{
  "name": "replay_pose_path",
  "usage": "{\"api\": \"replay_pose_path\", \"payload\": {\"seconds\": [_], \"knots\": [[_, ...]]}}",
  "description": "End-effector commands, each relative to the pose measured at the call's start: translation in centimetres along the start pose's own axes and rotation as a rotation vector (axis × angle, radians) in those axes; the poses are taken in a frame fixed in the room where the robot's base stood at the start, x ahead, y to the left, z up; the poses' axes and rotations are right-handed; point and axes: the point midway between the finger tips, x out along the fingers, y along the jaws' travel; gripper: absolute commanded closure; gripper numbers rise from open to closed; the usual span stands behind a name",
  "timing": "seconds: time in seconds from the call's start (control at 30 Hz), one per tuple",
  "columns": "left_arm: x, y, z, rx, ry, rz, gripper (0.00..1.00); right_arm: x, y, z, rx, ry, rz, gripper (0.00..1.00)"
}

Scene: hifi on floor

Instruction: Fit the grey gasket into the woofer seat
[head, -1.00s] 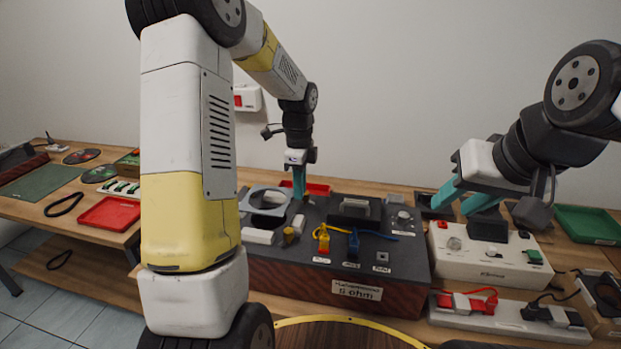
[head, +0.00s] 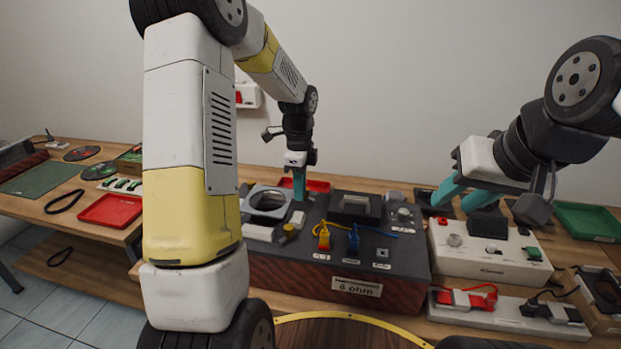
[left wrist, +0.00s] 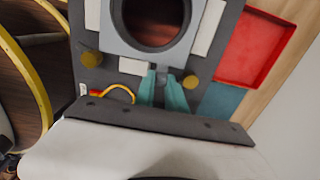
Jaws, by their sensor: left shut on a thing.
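The grey gasket (head: 250,206), a light square plate with a large round hole, lies over the left part of the dark hi-fi panel (head: 318,265). It also shows in the left wrist view (left wrist: 118,42), with a dark round opening and reddish-brown inside visible through its hole. My left gripper (head: 299,188) is shut on the gasket's small tab at one edge; its teal fingertips (left wrist: 164,84) show there. The woofer seat is mostly covered by the gasket, and whether the gasket is fully down I cannot tell. My right gripper (head: 464,196) is open over the white box at the right.
White blocks and yellow knobs (left wrist: 191,82) surround the gasket. A red tray (head: 316,186) lies behind; another red tray (head: 110,211) is left. A white box (head: 485,262) and power strip (head: 500,314) are right.

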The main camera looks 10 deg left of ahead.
Motion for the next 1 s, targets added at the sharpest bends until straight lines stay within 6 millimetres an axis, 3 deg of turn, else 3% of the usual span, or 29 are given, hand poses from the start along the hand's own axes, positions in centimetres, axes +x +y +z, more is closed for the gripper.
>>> {"api": "replay_pose_path", "payload": {"seconds": [1.0], "knots": [[3.6,0.0,0.0,0.0,0.0,0.001,1.0,0.0,0.0,0.0,0.0,0.0,0.0,0.64]]}}
